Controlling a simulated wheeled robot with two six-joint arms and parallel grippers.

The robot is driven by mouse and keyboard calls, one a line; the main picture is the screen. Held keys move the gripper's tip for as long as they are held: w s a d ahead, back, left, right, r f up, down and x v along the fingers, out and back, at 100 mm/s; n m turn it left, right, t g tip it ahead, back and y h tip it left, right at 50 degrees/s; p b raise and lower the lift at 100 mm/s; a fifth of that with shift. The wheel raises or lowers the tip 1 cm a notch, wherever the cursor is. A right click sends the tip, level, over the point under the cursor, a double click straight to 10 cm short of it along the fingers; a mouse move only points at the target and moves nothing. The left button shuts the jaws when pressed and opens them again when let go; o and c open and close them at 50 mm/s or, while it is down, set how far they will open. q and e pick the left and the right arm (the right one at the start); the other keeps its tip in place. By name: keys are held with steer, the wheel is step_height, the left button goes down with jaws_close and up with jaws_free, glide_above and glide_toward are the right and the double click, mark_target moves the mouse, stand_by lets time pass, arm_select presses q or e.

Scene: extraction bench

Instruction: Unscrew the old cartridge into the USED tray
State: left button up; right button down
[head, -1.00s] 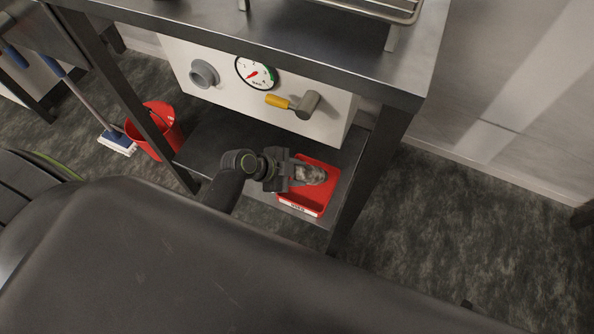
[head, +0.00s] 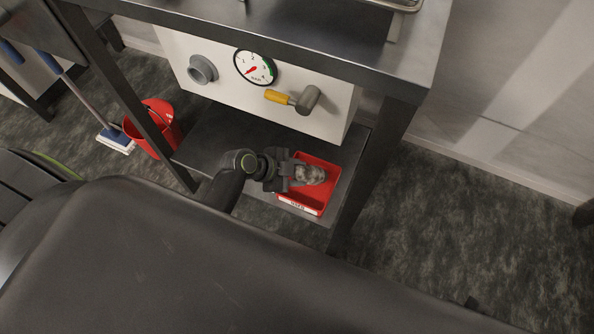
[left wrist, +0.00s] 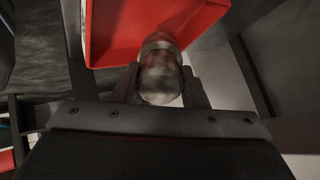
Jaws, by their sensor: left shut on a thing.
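The old cartridge (head: 312,174) is a mottled grey-brown cylinder, lying over the red USED tray (head: 328,197) on the low shelf. My left gripper (head: 297,174) is shut on it, coming in from the left. In the left wrist view the cartridge (left wrist: 160,75) sits between the two fingers (left wrist: 160,88), with the red tray (left wrist: 150,20) beyond it. I cannot tell whether the cartridge touches the tray floor. My right gripper is not in view.
Above the shelf (head: 215,137) a white panel carries a grey round socket (head: 202,69), a pressure gauge (head: 255,67) and a yellow-handled valve (head: 293,98). Dark bench legs (head: 372,175) flank the shelf. A red bucket (head: 153,130) and a mop (head: 114,140) stand at left.

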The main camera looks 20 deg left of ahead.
arm_select(q)
steer(key=shift+f+b, duration=0.3)
steer(key=shift+f, duration=0.15)
steer(key=o, duration=1.4)
steer(key=p+v, duration=0.4)
steer(key=v, duration=1.3)
steer(key=shift+s+r, duration=0.15)
steer(key=shift+r, duration=0.05)
